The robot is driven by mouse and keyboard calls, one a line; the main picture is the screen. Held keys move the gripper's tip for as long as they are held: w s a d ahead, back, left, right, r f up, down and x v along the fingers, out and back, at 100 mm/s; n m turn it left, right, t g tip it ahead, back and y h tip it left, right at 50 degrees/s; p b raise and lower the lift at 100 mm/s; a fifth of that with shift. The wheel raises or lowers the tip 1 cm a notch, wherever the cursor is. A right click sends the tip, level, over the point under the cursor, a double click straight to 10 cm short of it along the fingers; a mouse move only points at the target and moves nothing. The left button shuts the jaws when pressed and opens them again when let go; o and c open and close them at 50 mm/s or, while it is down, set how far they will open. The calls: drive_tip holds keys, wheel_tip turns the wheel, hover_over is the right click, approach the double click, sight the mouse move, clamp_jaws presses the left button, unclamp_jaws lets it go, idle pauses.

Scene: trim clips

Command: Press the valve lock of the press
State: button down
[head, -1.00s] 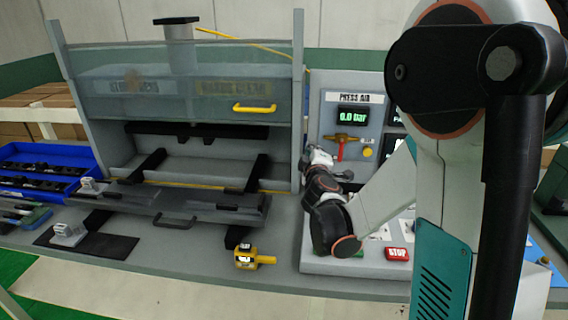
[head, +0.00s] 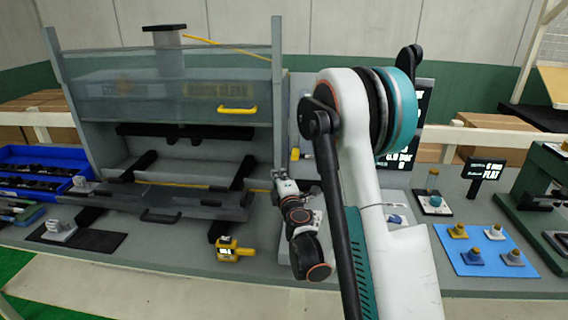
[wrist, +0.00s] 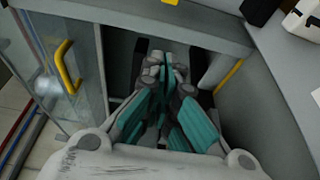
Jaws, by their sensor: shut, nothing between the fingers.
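The press (head: 180,105) stands at the left of the head view, with a clear guard and a yellow guard handle (head: 237,110). Its air panel (head: 300,95) is mostly hidden behind my arm. A small yellow part (head: 294,153) shows at the panel's left edge; I cannot tell whether it is the valve lock. The red valve is hidden. My gripper (head: 280,176) is shut and empty, beside the foot of the press's right post, below the yellow part. In the wrist view my gripper (wrist: 165,65) points toward a dark opening, with the guard handle (wrist: 66,66) to its left.
A yellow tool (head: 232,249) lies on the bench in front of the press. A blue bin (head: 40,175) is at the left. A blue mat (head: 485,262) with several small parts is at the right. The bench front between tool and arm is clear.

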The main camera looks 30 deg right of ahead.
sight(295, 154)
drive_tip(key=w+d+b, duration=0.1)
drive_tip(key=w, duration=0.1)
drive_tip(key=w+d+b, duration=0.1)
drive_tip(key=w+d, duration=0.1)
drive_tip(key=w, duration=0.1)
drive_tip(key=w+d+b, duration=0.1)
drive_tip(key=w+d, duration=0.1)
drive_tip(key=shift+w+d, duration=0.15)
drive_tip(key=shift+w, duration=0.25)
drive_tip(key=shift+s+d, duration=0.2)
drive_tip(key=shift+d, duration=0.1)
drive_tip(key=s+d, duration=0.1)
drive_tip(key=d, duration=0.1)
drive_tip(key=s+d, duration=0.1)
drive_tip(key=s+d+b, duration=0.1)
drive_tip(key=d, duration=0.1)
drive_tip(key=shift+s+d, duration=0.3)
drive_tip(key=shift+s, duration=0.1)
